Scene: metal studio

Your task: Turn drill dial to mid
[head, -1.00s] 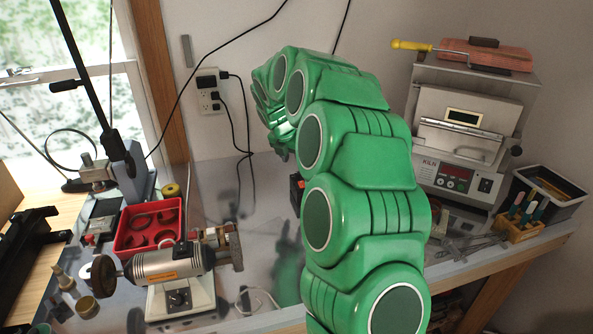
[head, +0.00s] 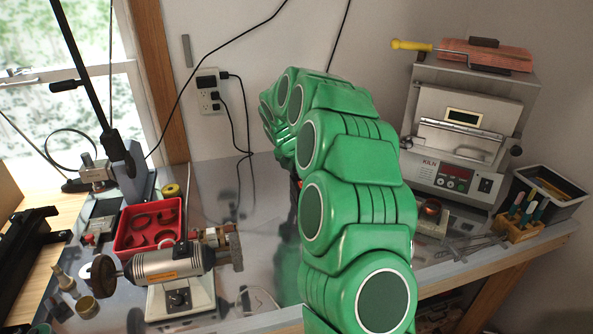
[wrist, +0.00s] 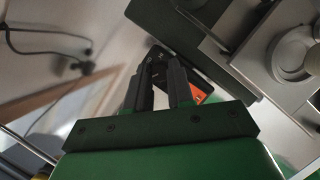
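I cannot tell for certain which thing is the drill. In the wrist view my gripper (wrist: 162,88) has its two dark fingers apart, with a gap between the tips. A black box with white marks and an orange patch (wrist: 197,93) lies just beyond and partly behind the fingers; no dial on it can be made out. In the head view my green arm hides the gripper and nearly all of that area.
A red tray (head: 148,247) stands behind the motor. A kiln (head: 462,140), a black bin (head: 560,190) and a wooden tool holder (head: 520,228) are at the right. Cords hang from the wall outlet (head: 208,92). In the wrist view a metal stand with a round disc (wrist: 291,52) is close by.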

